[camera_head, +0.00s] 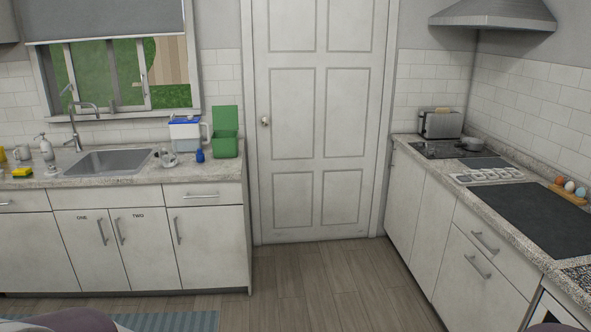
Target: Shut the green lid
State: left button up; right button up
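The green lid (225,118) stands raised, upright at the back of a green box (226,148). The box sits at the right end of the left counter (140,178), close to the white door. The lid is open, and the inside of the box is mostly hidden by its front wall. Neither of my grippers is in view.
Left of the box are a blue-lidded container (185,134), a small blue bottle (200,156) and a clear glass item (167,158). The sink (112,161) lies further left. The floor (320,282) before the white door (320,120) is clear.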

aim_at(224, 117)
jog(key=i, duration=3.2)
